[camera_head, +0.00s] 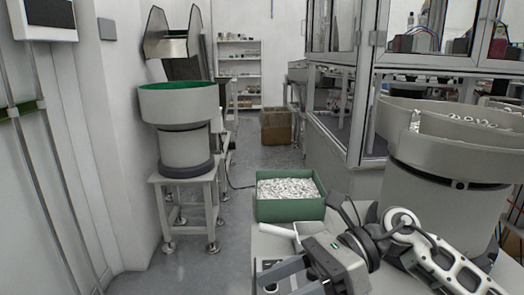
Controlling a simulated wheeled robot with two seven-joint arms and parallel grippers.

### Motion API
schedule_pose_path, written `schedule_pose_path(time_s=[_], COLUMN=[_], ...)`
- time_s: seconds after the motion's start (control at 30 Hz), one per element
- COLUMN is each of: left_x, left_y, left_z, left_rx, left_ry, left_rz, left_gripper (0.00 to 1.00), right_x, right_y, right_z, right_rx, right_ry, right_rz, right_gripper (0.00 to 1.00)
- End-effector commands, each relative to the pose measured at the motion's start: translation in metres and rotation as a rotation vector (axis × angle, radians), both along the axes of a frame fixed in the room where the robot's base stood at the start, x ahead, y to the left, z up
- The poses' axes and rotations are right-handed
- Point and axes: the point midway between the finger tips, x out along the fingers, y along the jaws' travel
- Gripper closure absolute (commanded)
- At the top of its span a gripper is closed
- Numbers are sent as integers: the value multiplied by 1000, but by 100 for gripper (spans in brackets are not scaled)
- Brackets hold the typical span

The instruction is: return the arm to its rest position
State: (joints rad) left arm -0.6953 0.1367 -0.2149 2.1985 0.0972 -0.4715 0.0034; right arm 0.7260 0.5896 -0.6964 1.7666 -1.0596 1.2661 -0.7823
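My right arm (430,258) comes in from the lower right. Its gripper (277,284) is low in the picture, over the light work surface, with its fingers pointing to the lower left. The two grey fingers stand apart and nothing shows between them. A white rod-like handle (276,229) shows just behind the gripper body, which hides part of what it belongs to; I cannot tell whether they touch. My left gripper is not in view.
A green box (290,210) full of small white parts stands beyond my gripper. A large round feeder (440,185) is close on the right. Another feeder (178,104) stands on a stand at left. A cardboard box (276,127) is farther back. Floor at left is clear.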

Motion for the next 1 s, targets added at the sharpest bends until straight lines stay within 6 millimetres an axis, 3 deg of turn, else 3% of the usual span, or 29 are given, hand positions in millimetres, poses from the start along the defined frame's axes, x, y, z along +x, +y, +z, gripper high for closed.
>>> schedule_pose_path(time_s=[0.03, 0.13, 0.23, 0.3, 0.37, 0.47, 0.6, 0.67, 0.7, 0.83, 1.0], left_x=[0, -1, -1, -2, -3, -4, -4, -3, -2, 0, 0], left_y=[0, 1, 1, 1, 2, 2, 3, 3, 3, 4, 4], left_z=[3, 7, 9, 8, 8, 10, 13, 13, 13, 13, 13], left_rx=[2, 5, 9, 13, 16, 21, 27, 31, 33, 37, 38], left_ry=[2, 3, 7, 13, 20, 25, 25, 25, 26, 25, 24], left_rz=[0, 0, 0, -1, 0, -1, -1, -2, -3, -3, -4], left_gripper=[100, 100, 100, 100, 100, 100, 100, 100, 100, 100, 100], right_x=[-7, -7, 9, 24, 34, 37, 4, -17, -31, -68, -86], right_y=[13, 27, 18, 2, -16, -50, -88, -97, -101, -108, -110], right_z=[7, 27, 35, 24, 4, -51, -140, -169, -185, -218, -232], right_rx=[109, 361, 606, 762, 885, 1077, 1294, 1360, -1318, -1184, -1126], right_ry=[127, 460, 859, 1156, 1418, 1865, 2414, 2590, -2537, -2333, -2243], right_rz=[-46, -187, -352, -475, -581, -767, -1002, -1083, 1065, 989, 956], right_gripper=[46, 46, 46, 46, 46, 46, 46, 46, 46, 46, 46])
